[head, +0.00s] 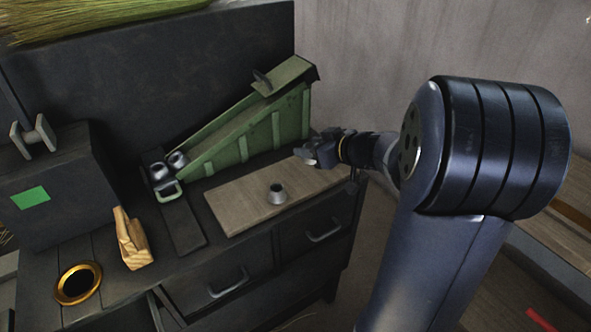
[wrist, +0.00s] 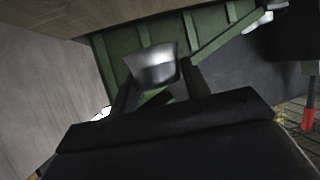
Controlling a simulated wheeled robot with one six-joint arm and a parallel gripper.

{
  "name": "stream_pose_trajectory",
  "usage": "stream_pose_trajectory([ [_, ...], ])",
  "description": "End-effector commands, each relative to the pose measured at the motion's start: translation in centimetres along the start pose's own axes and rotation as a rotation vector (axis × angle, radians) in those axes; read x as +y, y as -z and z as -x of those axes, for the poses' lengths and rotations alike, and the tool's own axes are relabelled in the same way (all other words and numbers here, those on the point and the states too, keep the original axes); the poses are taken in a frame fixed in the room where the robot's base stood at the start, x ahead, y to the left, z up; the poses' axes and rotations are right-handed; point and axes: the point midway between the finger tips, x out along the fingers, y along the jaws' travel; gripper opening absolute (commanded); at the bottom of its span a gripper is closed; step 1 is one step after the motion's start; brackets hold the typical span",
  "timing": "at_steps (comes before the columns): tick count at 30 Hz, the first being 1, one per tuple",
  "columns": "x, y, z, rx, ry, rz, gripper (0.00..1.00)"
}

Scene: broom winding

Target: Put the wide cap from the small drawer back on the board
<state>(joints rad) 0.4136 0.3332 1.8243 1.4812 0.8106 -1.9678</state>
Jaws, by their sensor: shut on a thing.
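My gripper (head: 308,153) is at the far right end of the wooden board (head: 230,208), beside the green ramp-shaped thing. In the wrist view my gripper (wrist: 158,82) has its fingers on both sides of a shiny grey cap (wrist: 153,66), wider at one end. In the head view this held cap is small and hard to tell from the fingers. A different small grey flared cap (head: 276,195) stands on the board near its middle. Two drawers with handles, a right one (head: 318,222) and a left one (head: 215,275), are in the bench front and look shut.
The green ramp (head: 240,140) stands behind the board. Two silver round parts (head: 168,165) are at its low end. A wooden block (head: 131,242) and a gold ring (head: 79,283) lie at the left. Bare board lies left and right of the standing cap.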

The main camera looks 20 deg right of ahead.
Motion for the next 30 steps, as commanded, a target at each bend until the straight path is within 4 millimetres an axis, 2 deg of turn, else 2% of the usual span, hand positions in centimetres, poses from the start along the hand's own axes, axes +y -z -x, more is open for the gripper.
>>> stream_pose_trajectory([
  [1, 0.0, -1.1, -0.5, -0.002, 0.002, -0.005, 0.20],
  [3, 0.0, -2.0, -1.0, -0.002, 0.001, -0.005, 0.20],
  [8, 0.0, -3.2, -1.6, -0.001, 0.001, -0.002, 0.20],
  [15, 0.0, -6.0, -2.9, 0.000, 0.001, -0.003, 0.20],
  [28, 0.0, -6.4, -3.1, 0.001, 0.000, 0.001, 0.20],
  [29, 0.0, -6.3, -3.1, 0.001, 0.000, 0.000, 0.46],
  [30, 0.0, -6.3, -3.1, 0.001, 0.000, 0.000, 0.50],
])
